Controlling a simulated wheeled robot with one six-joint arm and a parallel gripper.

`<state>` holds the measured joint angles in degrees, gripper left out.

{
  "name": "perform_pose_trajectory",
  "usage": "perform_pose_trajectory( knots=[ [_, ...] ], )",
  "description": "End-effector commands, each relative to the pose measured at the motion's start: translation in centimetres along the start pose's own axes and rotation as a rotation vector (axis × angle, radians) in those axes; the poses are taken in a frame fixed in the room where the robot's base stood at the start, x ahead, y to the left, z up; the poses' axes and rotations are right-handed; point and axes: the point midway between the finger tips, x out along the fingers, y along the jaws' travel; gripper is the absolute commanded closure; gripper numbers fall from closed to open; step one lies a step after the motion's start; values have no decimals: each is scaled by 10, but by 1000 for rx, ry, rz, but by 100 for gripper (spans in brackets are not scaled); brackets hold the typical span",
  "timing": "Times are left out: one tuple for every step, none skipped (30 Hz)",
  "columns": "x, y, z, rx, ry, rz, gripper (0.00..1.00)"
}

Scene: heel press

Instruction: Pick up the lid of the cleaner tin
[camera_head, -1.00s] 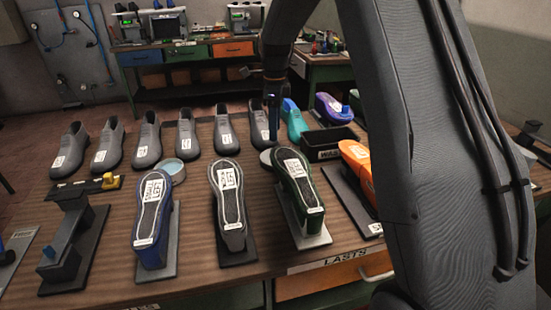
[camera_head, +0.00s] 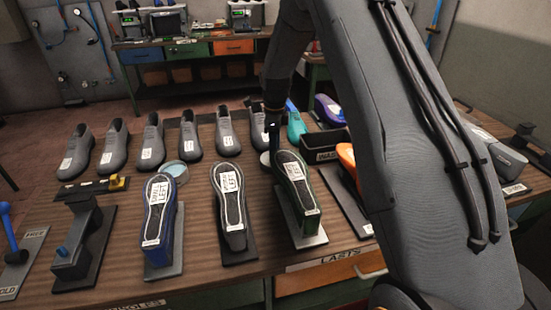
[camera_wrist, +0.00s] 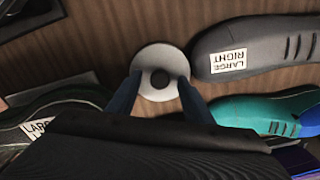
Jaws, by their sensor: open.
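A round pale lid (camera_wrist: 146,88) with a dark round spot in its middle lies flat on the wooden bench in the wrist view. In the head view the lid (camera_head: 265,159) shows partly, beyond the green-edged shoe last. My gripper (camera_wrist: 159,79) is open and points down at the lid, its two blue fingers at opposite sides of the dark centre. I cannot tell whether the fingertips touch the lid. In the head view my gripper (camera_head: 273,148) hides part of it. An open round tin (camera_head: 175,169) with pale blue contents stands further left.
Close around the lid are a grey last labelled LARGE RIGHT (camera_wrist: 260,45), a teal last (camera_wrist: 262,112) and the green-edged last (camera_head: 297,190). A black bin (camera_head: 325,143) stands to the right. Grey lasts (camera_head: 190,135) line the back.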

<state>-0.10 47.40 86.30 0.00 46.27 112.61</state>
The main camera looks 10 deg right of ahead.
Motion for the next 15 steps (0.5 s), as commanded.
perform_pose_trajectory(
  knots=[
    [0,0,0,0,0,0,54],
    [0,0,0,0,0,0,59],
    [0,0,0,0,0,0,65],
    [0,0,0,0,0,0,70],
    [0,0,0,0,0,0,76],
    [0,0,0,0,0,0,82],
    [0,0,0,0,0,0,87],
    [0,0,0,0,0,0,88],
    [0,0,0,0,0,0,88],
    [0,0,0,0,0,0,89],
    [0,0,0,0,0,0,89],
    [0,0,0,0,0,0,89],
    [0,0,0,0,0,0,89],
    [0,0,0,0,0,0,89],
    [0,0,0,0,0,0,89]
  ],
)
